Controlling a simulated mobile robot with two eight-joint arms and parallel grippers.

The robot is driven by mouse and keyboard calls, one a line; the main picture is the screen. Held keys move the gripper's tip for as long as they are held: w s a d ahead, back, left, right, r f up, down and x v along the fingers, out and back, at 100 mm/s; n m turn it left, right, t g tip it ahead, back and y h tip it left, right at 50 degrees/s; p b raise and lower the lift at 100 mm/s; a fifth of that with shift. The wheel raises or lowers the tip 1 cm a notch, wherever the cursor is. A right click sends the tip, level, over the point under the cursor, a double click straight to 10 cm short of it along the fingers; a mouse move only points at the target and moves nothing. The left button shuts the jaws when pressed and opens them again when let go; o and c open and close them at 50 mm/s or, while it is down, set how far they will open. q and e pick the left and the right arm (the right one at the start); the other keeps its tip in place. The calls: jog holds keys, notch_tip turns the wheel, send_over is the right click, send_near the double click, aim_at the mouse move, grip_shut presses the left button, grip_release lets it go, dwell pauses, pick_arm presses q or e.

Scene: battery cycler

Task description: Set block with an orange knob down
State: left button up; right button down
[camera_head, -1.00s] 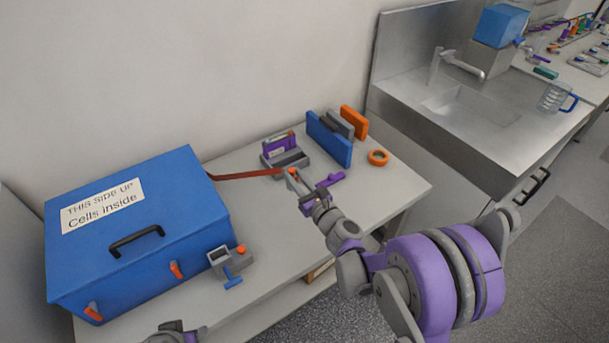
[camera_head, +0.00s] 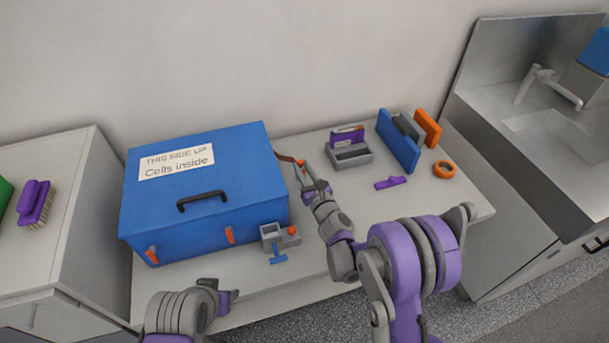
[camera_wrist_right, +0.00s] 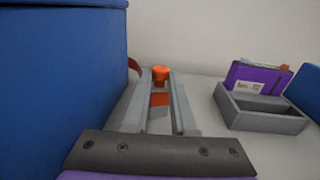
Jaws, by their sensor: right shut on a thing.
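The block with an orange knob (camera_wrist_right: 160,75) is between the two grey fingers of my right gripper (camera_wrist_right: 160,100) in the right wrist view. Most of the block is hidden by the fingers; the knob and an orange patch below it show. In the head view my right gripper (camera_head: 303,174) is just right of the blue box, over the table (camera_head: 330,265), with the orange knob at its tip. I cannot tell whether the block touches the table. My left gripper (camera_head: 228,300) is low at the table's front, and its jaws are unclear.
The blue box (camera_head: 150,215) stands close left of the right gripper. A brown-red strip (camera_head: 286,158) shows behind the gripper. A grey tray (camera_head: 350,155) with a purple item is to the right. A small grey fixture (camera_head: 271,233) with another orange knob stands in front.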

jog(key=shift+f, duration=1.4)
jog(key=shift+f, duration=0.2)
jog(key=c, duration=0.7)
grip_release()
jog(key=shift+c, duration=0.2)
jog(key=shift+r, duration=0.1)
